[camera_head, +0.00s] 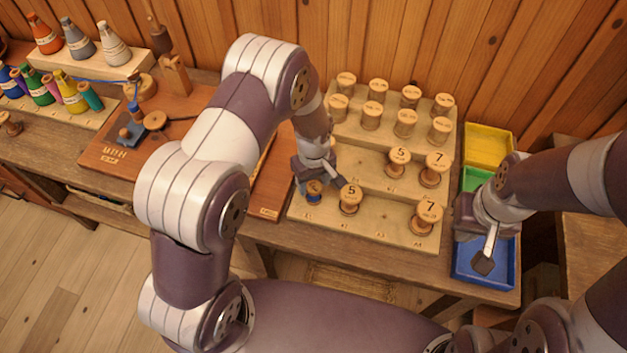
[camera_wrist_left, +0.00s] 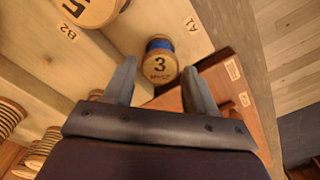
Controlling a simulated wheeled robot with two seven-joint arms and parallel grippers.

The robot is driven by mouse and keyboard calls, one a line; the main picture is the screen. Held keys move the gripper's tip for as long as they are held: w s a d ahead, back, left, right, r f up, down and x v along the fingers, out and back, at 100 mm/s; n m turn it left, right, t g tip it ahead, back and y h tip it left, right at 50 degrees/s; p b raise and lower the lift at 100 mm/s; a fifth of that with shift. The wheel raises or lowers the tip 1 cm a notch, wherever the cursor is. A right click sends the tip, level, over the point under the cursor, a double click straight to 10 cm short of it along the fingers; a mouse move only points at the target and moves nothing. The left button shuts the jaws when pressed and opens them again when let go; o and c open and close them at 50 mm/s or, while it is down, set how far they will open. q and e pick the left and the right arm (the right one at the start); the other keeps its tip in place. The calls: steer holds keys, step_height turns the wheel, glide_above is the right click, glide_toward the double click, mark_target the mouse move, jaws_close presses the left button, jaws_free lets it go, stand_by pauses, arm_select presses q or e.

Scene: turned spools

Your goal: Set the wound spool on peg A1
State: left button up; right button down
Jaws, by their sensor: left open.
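The wound spool (camera_head: 314,191), with blue thread and a wooden top marked 3, stands upright at the left end of the rack's front step. In the left wrist view the same spool (camera_wrist_left: 159,64) is beside the label A1 (camera_wrist_left: 191,24). Peg A1 itself is hidden, apparently under the spool. My left gripper (camera_head: 318,178) is open at the spool; in the left wrist view its two fingers (camera_wrist_left: 158,85) lie on either side of the spool's near edge, with gaps showing. My right gripper (camera_head: 485,252) hangs over the blue tray, and its jaw opening is unclear.
The stepped rack (camera_head: 385,232) holds several other spools, including a spool marked 5 (camera_head: 350,198) close to the right of my left gripper. Yellow, green and blue trays (camera_head: 462,278) are at the right. A winding board (camera_head: 105,150) and thread cones (camera_head: 82,45) are at the left.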

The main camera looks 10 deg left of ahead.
mark_target(314, 186)
arm_select(q)
step_height(314, 186, up, 6)
steer(key=p, duration=0.4)
steer(key=shift+r, duration=0.1)
stand_by(0.4)
